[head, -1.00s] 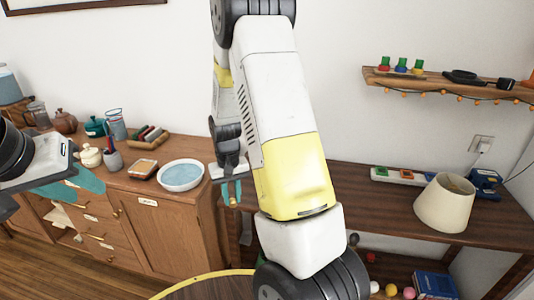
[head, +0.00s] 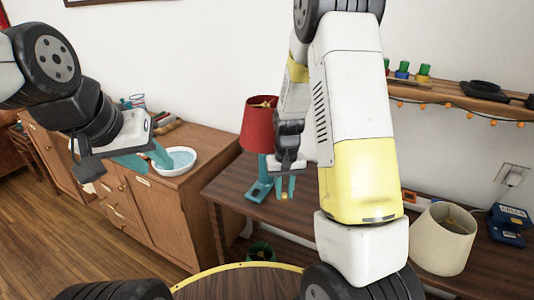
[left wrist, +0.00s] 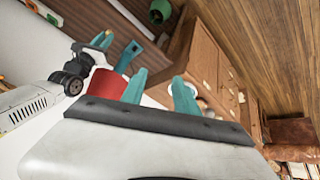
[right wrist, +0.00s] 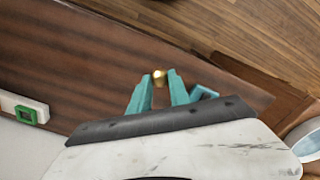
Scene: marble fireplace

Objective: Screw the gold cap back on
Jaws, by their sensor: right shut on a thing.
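The gold cap (right wrist: 159,77) is a small shiny ball between the fingertips of my right gripper (right wrist: 159,74), which is shut on it. In the head view my right gripper (head: 285,195) points down with the cap just in front of the lamp. The lamp has a red shade (head: 257,128) and a teal base (head: 259,190) and stands upright on the dark table. Brass fittings show at the shade's top opening. My left gripper (head: 146,158) is open and empty, left of the lamp. The left wrist view shows the red shade (left wrist: 104,88) beyond its parted fingers (left wrist: 158,78).
The dark wooden table (head: 240,205) also bears a cream lampshade (head: 442,238) and a blue box (head: 508,222) at right. A wooden cabinet (head: 165,215) with a bowl (head: 175,161) stands at left. A shelf (head: 450,95) hangs on the wall. My right arm covers the table's middle.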

